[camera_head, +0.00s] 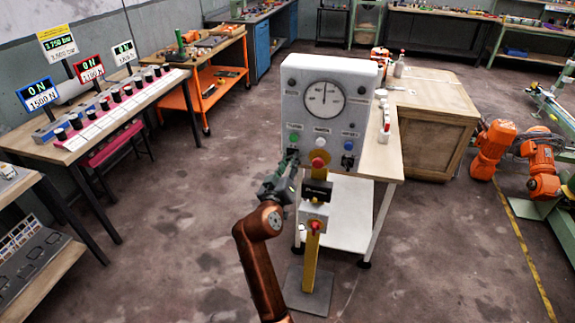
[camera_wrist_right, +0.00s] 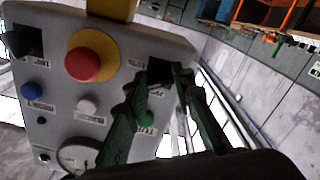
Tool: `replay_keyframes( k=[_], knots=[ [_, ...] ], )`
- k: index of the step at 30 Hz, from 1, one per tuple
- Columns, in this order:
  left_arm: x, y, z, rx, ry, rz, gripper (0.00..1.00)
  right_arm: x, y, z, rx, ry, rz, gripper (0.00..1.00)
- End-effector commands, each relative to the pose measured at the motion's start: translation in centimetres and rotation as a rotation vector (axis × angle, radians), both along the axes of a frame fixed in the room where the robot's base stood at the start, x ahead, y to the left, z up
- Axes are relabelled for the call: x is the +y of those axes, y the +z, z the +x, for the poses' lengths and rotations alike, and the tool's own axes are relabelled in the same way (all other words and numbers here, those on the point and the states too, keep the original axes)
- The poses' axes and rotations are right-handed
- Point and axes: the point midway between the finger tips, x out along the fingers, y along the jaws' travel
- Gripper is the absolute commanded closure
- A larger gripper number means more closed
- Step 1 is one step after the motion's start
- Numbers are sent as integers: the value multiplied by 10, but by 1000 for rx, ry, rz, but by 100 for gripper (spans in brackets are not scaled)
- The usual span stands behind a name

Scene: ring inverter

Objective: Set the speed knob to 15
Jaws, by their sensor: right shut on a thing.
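The grey control panel (camera_head: 355,90) stands upright with a round dial gauge (camera_head: 323,100) whose needle points about straight up. My right gripper (camera_head: 290,163) reaches the panel's lower left corner. In the right wrist view its two fingers (camera_wrist_right: 161,77) are shut around a black knob (camera_wrist_right: 160,70), which they partly hide. The knob's label and pointer cannot be read, so I cannot tell its setting. A second black knob (camera_head: 347,161) sits at the lower right. Green (camera_head: 295,138), white (camera_head: 321,143) and blue (camera_head: 349,146) buttons lie above. My left gripper is not in view.
A red mushroom button (camera_head: 318,162) on a yellow base is just right of my gripper. Below it, a yellow post (camera_head: 314,250) carries a box with another red button (camera_head: 315,226). A side table (camera_head: 382,150) stands behind.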

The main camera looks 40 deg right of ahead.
Motion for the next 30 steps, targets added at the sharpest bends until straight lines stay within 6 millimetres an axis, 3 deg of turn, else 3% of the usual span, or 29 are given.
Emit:
replay_keyframes(
  k=[2,6,16,30],
  knots=[
    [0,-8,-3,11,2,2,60,0,-10,0,-47,-4,57,100],
    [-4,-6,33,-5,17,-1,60,0,-11,1,-147,-3,143,100],
    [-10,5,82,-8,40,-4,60,1,-11,2,-362,-4,329,100],
    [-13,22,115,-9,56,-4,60,1,-9,2,-525,-6,466,100]
  ],
)
